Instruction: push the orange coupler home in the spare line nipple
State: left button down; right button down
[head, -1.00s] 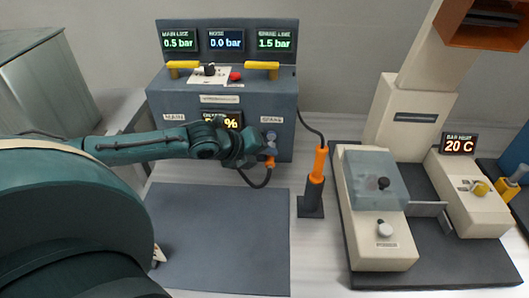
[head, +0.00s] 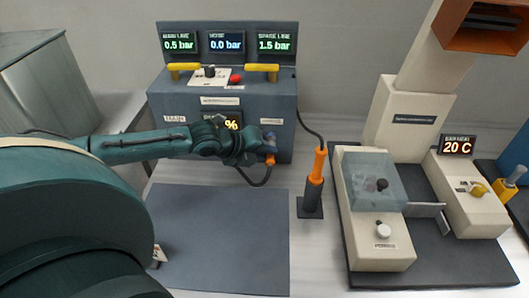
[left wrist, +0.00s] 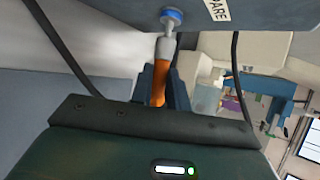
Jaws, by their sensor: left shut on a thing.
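The orange coupler (left wrist: 159,82) is between the fingers of my left gripper (left wrist: 160,86), which is shut on it. Its grey metal end points up at the spare line nipple (left wrist: 172,17), a grey stem with a blue ring under the panel edge marked SPARE. The coupler's end is in line with the stem and meets or nearly meets it; I cannot tell how far it is on. In the head view my left gripper (head: 258,150) is at the cabinet front, with a bit of the orange coupler (head: 270,160) showing. My right gripper is out of view.
The grey cabinet (head: 222,101) shows MAIN 0.5, hose 0.0 and spare 1.5 bar, with yellow handles on top. A dark hose (head: 259,183) loops below the coupler. An orange-handled tool (head: 317,172) stands to the right.

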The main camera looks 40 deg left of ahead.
pick_arm(q)
jog(key=shift+w+a+p, duration=0.3)
jog(key=shift+w+a, duration=0.25)
jog(key=shift+w, duration=0.35)
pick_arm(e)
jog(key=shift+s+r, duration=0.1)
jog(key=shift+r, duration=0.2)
pick_arm(q)
jog(key=c, duration=1.3)
grip_release()
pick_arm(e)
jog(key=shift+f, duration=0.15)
pick_arm(q)
jog(key=b+v, duration=0.2)
jog(key=v, duration=1.1)
jog(key=shift+r, duration=0.15)
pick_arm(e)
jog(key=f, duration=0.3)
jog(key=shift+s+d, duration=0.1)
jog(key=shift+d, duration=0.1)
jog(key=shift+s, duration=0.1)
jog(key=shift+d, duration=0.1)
